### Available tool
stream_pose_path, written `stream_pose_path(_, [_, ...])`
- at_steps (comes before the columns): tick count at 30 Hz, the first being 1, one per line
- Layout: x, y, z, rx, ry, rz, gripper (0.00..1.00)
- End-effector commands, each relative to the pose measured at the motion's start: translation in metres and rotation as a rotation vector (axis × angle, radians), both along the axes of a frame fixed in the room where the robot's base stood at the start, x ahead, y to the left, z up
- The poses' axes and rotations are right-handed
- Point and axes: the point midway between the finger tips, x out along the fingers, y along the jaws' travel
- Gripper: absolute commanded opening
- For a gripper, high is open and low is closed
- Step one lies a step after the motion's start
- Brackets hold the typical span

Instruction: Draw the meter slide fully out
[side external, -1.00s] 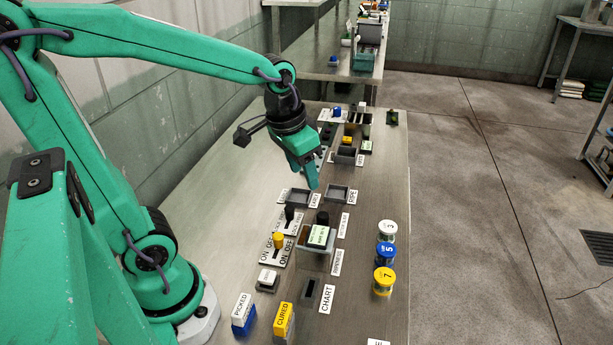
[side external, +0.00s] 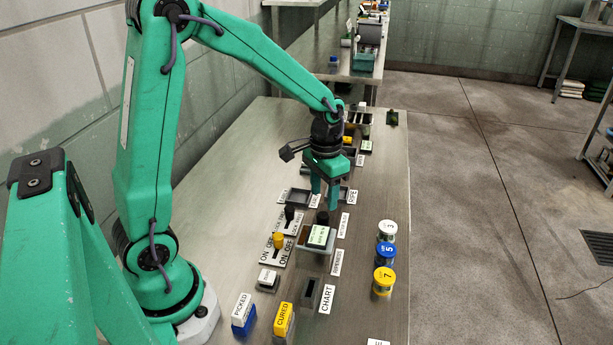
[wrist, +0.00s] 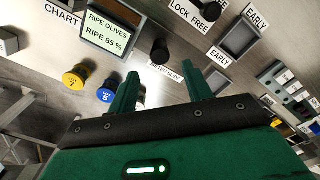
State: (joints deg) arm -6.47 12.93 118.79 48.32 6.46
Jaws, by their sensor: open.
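The meter slide's black round knob (side external: 322,217) stands beside the grey box with the display, at the box's far side. In the wrist view the knob (wrist: 160,50) rises above a label reading METER SLIDE (wrist: 165,72). My gripper (side external: 325,200) points down just beyond the knob in the side view, its fingers apart and empty. In the wrist view the open fingers (wrist: 161,88) point toward the knob, which lies ahead of the gap between them. The display (wrist: 107,33) reads RIPE OLIVES, RIPE 85 %. The slide's body cannot be made out.
A black lever knob (side external: 289,212) and a yellow one (side external: 278,240) stand left of the box. Jars (side external: 384,282) line the right edge.

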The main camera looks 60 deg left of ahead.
Motion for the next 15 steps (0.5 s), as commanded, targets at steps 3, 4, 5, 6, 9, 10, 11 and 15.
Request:
stream_pose_path(3, [0.000, 0.000, -0.001, 0.000, 0.000, 0.000, 0.50])
stream_pose_path(4, [0.000, 0.000, -0.002, 0.000, 0.000, 0.000, 0.50])
stream_pose_path(5, [0.000, 0.000, -0.003, 0.000, 0.001, 0.000, 0.50])
stream_pose_path(6, [0.000, 0.000, -0.005, 0.000, 0.001, 0.000, 0.50])
stream_pose_path(9, [0.000, 0.000, -0.012, 0.000, 0.002, 0.000, 0.50])
stream_pose_path(10, [-0.001, 0.000, -0.015, 0.000, 0.003, 0.000, 0.50])
stream_pose_path(11, [-0.001, 0.000, -0.018, 0.000, 0.004, 0.000, 0.50])
stream_pose_path(15, [-0.001, 0.000, -0.034, 0.000, 0.004, 0.000, 0.50])
